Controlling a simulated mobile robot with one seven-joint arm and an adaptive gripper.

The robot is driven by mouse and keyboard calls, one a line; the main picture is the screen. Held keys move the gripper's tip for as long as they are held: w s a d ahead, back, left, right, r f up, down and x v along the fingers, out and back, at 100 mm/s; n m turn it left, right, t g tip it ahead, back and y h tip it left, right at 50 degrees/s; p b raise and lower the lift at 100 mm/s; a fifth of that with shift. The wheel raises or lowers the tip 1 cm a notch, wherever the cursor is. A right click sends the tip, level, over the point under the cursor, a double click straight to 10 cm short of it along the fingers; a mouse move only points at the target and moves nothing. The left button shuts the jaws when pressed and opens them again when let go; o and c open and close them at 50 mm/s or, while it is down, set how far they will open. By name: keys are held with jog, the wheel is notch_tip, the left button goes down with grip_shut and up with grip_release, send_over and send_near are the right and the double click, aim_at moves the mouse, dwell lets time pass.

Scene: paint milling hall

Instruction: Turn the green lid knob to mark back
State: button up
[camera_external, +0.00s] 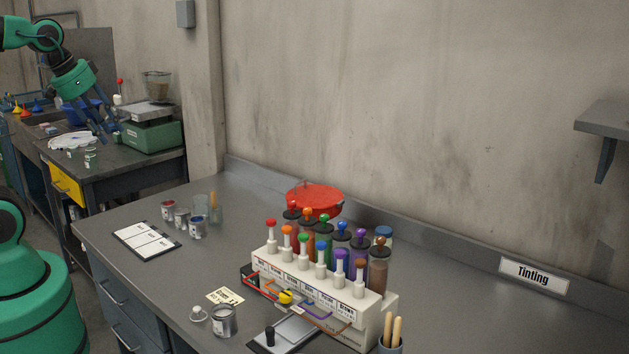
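A white tinting dispenser (345,300) stands on the grey bench, with a row of colored canisters behind a row of white pumps. The green lid knob (324,218) tops a dark lid in the back row, between the orange and blue lid knobs. A second green knob (304,237) tops a front pump. Any marks around the lid are too small to read. My gripper (97,130) is far away at the upper left, over the side table, pointing down. Its fingers look spread apart, with nothing seen between them.
A red round container (315,198) stands close behind the canisters. Small cans (197,228), a clipboard (146,239), an open can (223,320) and a brush cup (391,345) stand around the dispenser. A green scale (150,130) is near my gripper. The bench's right side is clear.

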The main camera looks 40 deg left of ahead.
jog(key=w+d+r+m+g+p, duration=0.2)
jog(key=w+d+r+m+p, duration=0.45)
jog(key=w, duration=0.65)
jog(key=m+g+p, duration=0.3)
jog(key=m+p, duration=0.9)
jog(key=m, duration=0.7)
send_over(325, 215)
notch_tip(325, 215, down, 10)
jog(key=f, duration=0.1)
jog(key=shift+r, duration=0.25)
jog(key=shift+a+f, duration=0.1)
jog(key=shift+f, duration=0.05)
notch_tip(325, 215, down, 14)
jog(key=shift+r+p, duration=0.25)
jog(key=shift+p, duration=0.65)
grip_shut()
